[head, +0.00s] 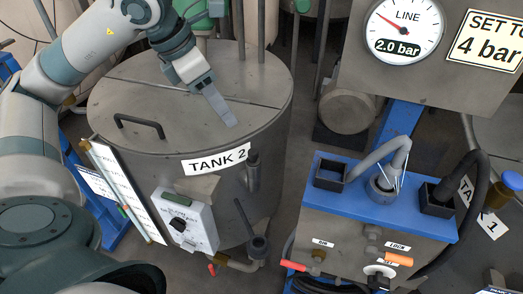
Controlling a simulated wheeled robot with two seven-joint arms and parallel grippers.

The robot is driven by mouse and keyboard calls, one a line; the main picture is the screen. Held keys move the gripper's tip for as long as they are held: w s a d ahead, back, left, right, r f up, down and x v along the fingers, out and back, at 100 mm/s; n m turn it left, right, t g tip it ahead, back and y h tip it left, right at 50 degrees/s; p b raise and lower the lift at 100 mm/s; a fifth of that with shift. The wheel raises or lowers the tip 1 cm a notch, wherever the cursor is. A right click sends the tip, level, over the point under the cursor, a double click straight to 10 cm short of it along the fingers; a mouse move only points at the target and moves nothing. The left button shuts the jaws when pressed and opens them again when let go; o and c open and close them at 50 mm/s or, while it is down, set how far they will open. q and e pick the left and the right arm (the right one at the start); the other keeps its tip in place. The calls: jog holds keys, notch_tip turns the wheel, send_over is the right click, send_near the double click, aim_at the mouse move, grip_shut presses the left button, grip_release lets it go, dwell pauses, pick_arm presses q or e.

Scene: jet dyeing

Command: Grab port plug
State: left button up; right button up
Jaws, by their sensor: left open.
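My left gripper (226,118) is open and empty. It points down over the grey lid of the tank labelled TANK 2 (130,88), and I cannot tell its height above it. No part is clearly marked as the port plug. A blue-topped bench (410,222) at the right has a grey hose end (384,184) seated in a round port, between two square black-rimmed sockets. A black hose end (438,198) sits in the right socket. The left socket (331,172) looks empty. My left gripper is well left of these and apart from them. My right gripper is out of view.
A lid handle (139,124) and dark pipe fittings (253,172) stand out from the tank. A grey control box (185,222) hangs on its front. A gauge panel (404,30) reading 2.0 bar stands behind the bench.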

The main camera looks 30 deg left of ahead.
pick_arm(q)
jog(key=p, duration=0.3)
send_over(253, 160)
jog(key=s+a, duration=0.1)
jog(key=a, duration=0.1)
jog(key=shift+f, duration=5.55)
jog(key=shift+s+d, duration=0.1)
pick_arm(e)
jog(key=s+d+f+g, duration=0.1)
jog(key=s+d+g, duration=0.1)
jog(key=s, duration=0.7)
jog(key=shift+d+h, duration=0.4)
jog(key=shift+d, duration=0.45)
pick_arm(q)
jog(key=shift+f, duration=0.15)
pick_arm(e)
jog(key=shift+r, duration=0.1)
